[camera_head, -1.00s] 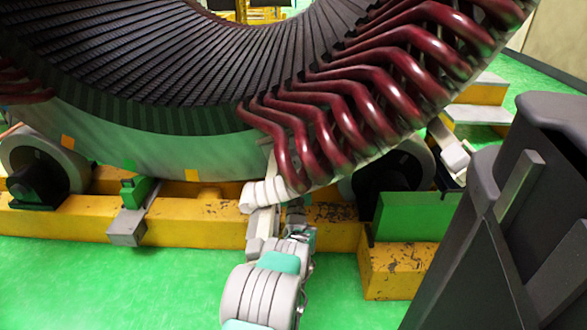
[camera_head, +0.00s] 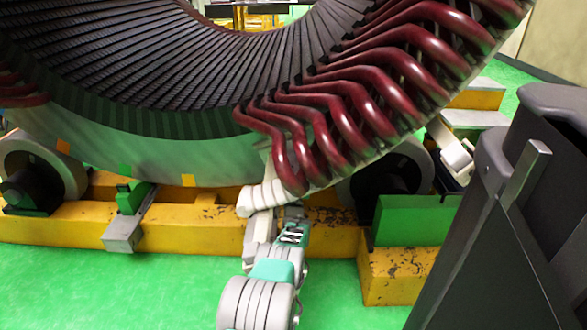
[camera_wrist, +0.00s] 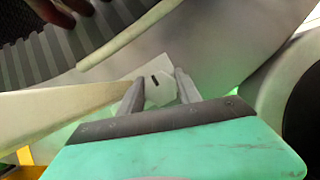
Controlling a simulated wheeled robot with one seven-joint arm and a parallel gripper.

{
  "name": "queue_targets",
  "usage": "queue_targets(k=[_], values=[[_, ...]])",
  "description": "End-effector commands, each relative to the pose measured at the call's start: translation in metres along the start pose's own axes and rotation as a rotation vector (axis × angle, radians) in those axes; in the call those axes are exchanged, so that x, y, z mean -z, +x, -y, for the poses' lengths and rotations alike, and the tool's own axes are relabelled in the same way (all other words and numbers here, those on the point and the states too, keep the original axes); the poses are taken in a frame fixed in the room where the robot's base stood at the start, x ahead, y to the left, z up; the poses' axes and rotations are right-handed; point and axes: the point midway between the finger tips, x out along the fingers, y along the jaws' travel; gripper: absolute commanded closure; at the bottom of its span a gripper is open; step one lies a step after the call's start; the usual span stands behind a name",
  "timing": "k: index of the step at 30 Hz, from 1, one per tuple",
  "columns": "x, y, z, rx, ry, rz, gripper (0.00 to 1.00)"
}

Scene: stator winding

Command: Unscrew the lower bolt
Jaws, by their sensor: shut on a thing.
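In the wrist view, a pale bolt head (camera_wrist: 159,89) with angular sides and a dark slot sits between the two grey fingers of my gripper (camera_wrist: 160,92). The fingers are shut on its left and right sides. The bolt's shank is hidden. It sits close to a pale cream bar (camera_wrist: 60,115) and a light plate behind it, below the stator (camera_wrist: 225,45). In the head view, the stator (camera_head: 150,155) fills the top, and my arm reaches up to its lower edge. The bolt and my fingertips cannot be made out there.
Dark red winding coils (camera_head: 345,85) hang over the stator's lower right side, just above my arm. A yellow base beam (camera_head: 70,225) with rollers (camera_head: 40,175) runs beneath. A green box (camera_head: 412,218) stands right of my arm. The green floor at the lower left is clear.

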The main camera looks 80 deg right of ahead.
Motion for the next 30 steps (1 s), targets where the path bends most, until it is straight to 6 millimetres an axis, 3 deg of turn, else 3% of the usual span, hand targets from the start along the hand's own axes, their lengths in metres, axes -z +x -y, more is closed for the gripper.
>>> queue_targets(k=[9, 20, 30], values=[[0.0004, -0.0003, 0.0001, 0.0, 0.0, 0.0, 1.0], [0.0011, -0.0007, 0.0006, -0.02, -0.05, -0.001, 1.0], [0.0012, -0.001, 0.0009, -0.108, -0.261, -0.001, 1.0]])
